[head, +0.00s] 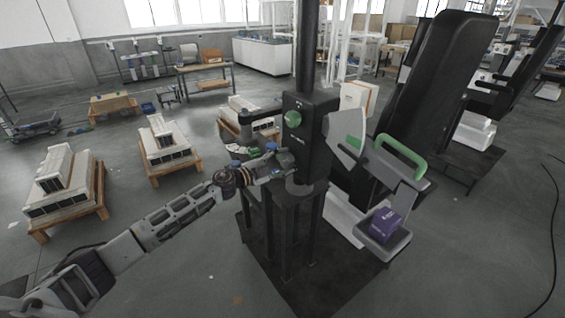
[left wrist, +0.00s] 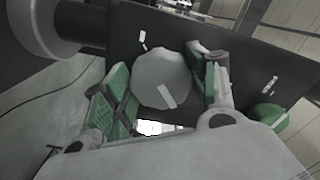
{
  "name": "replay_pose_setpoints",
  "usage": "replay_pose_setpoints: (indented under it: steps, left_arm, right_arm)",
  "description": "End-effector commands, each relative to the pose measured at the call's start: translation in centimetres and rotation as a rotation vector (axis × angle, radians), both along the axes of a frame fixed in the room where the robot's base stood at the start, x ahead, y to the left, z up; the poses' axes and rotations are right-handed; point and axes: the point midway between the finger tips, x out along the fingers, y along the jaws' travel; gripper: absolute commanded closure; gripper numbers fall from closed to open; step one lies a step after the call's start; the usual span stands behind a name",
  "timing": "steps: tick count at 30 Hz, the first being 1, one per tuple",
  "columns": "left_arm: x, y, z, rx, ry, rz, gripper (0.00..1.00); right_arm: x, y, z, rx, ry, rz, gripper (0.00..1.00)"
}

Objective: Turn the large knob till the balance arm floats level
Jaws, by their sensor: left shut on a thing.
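My left gripper (head: 284,161) reaches the front of the dark column housing (head: 318,112) in the head view. In the left wrist view, the large grey knob (left wrist: 160,80) with a pale pointer mark lies between the green-padded fingers of my left gripper (left wrist: 165,92), which is shut on it. In the head view the gripper hides the knob. The balance arm (head: 393,172) with a green handle (head: 400,157) extends right of the housing, above a grey tray (head: 397,246) bearing a purple box (head: 385,223). I cannot tell from this angle whether the arm is level. My right gripper is out of view.
A small green knob (head: 293,119) sits higher on the housing; a green part (left wrist: 270,116) shows right of the fingers in the left wrist view. A tall dark column (head: 441,75) stands to the right. Pallets with white boxes (head: 167,146) stand at left.

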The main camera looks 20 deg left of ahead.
Motion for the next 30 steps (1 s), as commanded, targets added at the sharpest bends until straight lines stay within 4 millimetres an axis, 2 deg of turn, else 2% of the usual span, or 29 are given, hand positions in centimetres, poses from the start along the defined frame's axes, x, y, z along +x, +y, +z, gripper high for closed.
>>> replay_pose_setpoints:
  steps: [21, 30]
  left_arm:
    - [0.0, -0.1, -0.1, 0.439, -0.340, -0.003, 0.66]
    - [-0.1, -0.1, -0.1, 0.556, -0.432, -0.003, 0.66]
  right_arm:
    - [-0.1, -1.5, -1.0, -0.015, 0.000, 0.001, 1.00]
    - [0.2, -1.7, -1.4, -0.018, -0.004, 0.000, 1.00]
